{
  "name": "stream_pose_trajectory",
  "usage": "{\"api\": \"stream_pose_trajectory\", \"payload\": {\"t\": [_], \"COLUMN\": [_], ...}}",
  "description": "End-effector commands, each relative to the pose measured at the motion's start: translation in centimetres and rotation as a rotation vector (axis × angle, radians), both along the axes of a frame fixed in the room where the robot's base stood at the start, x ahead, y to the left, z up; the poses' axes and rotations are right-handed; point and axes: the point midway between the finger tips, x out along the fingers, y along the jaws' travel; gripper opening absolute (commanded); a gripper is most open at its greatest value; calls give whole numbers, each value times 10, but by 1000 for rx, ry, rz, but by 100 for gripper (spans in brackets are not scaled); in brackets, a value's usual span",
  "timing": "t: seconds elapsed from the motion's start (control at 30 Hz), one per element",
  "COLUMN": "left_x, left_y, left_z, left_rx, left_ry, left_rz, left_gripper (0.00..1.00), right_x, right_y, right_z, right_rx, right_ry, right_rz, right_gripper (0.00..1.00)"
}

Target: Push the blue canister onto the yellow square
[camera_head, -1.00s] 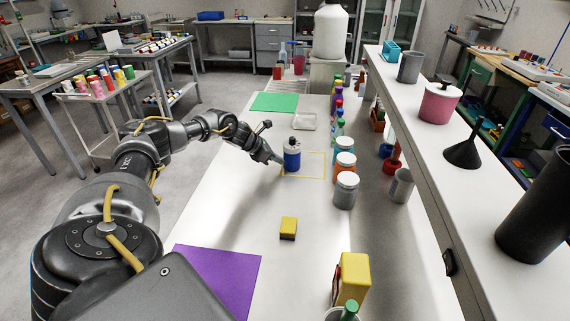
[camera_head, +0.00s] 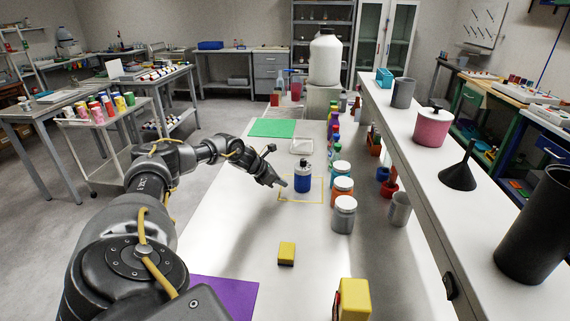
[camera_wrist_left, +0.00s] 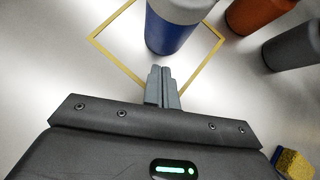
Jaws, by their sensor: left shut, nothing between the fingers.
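The blue canister (camera_head: 302,181), with a pale top and a dark cap, stands upright on the white table. Its base appears inside the yellow square (camera_head: 322,190), an outline on the tabletop. In the left wrist view the blue canister (camera_wrist_left: 168,33) stands within the yellow outline (camera_wrist_left: 206,66), whose far part is cut off or hidden. My left gripper (camera_head: 284,185) is shut and empty, low at the canister's left. In the left wrist view its fingertips (camera_wrist_left: 161,70) point at the canister's base with a small gap. My right gripper is not in view.
A grey jar (camera_head: 343,216), an orange jar (camera_head: 342,190) and a teal-lidded jar (camera_head: 340,173) stand right of the square. A clear dish (camera_head: 301,146) lies behind it. A yellow sponge (camera_head: 287,252) lies in front. A raised shelf (camera_head: 420,165) runs along the right.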

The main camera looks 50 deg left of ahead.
Motion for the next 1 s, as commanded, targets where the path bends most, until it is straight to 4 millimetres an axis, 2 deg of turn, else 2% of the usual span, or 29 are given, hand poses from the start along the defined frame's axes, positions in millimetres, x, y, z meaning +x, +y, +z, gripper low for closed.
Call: {"api": "stream_pose_trajectory", "payload": {"t": [0.03,0.27,0.5,0.7,1.0], "left_x": [-7,-43,-66,-72,-72], "left_y": [3,14,21,23,23], "left_z": [0,38,63,71,71], "left_rx": [1,2,0,-1,-1], "left_ry": [4,-1,1,0,0], "left_rz": [-1,-2,-1,-2,-2], "left_gripper": [0,0,0,0,0], "right_x": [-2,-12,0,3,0], "right_y": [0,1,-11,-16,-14], "right_z": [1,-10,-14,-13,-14], "right_rx": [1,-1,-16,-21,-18], "right_ry": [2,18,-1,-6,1], "right_rz": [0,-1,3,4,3], "right_gripper": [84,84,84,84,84]}}
